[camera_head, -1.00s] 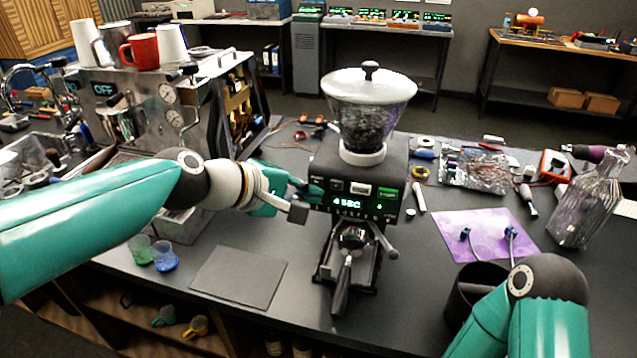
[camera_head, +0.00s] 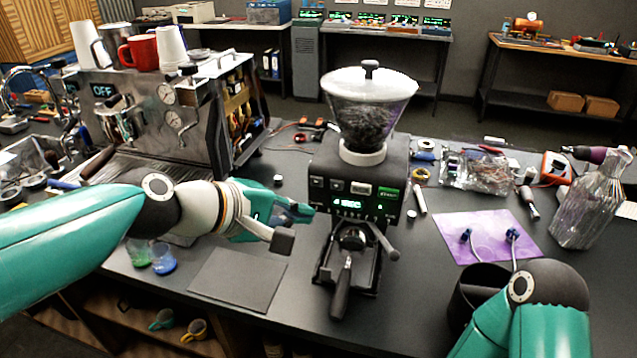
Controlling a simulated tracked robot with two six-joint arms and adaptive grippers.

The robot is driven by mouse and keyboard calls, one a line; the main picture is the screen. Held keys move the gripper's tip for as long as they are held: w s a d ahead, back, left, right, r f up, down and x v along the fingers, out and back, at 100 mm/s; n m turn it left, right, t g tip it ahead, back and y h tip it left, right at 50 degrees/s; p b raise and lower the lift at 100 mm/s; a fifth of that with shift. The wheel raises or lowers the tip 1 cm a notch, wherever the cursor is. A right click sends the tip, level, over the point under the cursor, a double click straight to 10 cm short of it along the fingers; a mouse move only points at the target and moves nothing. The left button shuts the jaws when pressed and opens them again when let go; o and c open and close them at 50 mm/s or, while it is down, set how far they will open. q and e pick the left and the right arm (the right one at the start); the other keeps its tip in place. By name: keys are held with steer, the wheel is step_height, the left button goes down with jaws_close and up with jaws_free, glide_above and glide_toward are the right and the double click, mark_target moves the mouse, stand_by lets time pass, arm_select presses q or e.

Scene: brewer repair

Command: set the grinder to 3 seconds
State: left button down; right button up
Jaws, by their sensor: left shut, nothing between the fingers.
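The grinder (camera_head: 395,170) is a dark box with a clear bean hopper (camera_head: 368,105) on top and a portafilter (camera_head: 343,285) below its front. Its lit green display (camera_head: 348,203) seems to read 4 SEC, in small blurred characters. A row of small buttons (camera_head: 338,185) sits above the display, with a green label at the right end. My left gripper (camera_head: 293,226) is beside the grinder's front left corner, apart from the buttons, shut and empty.
An espresso machine (camera_head: 150,105) with cups on top stands at the left, its display reading OFF. A dark mat (camera_head: 237,280) and small green and blue cups (camera_head: 163,262) lie before it. A purple sheet (camera_head: 485,235), a black container (camera_head: 470,290) and a clear bottle (camera_head: 590,210) are at the right.

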steer(key=shift+c, duration=0.2)
jaws_close()
stand_by(1.2)
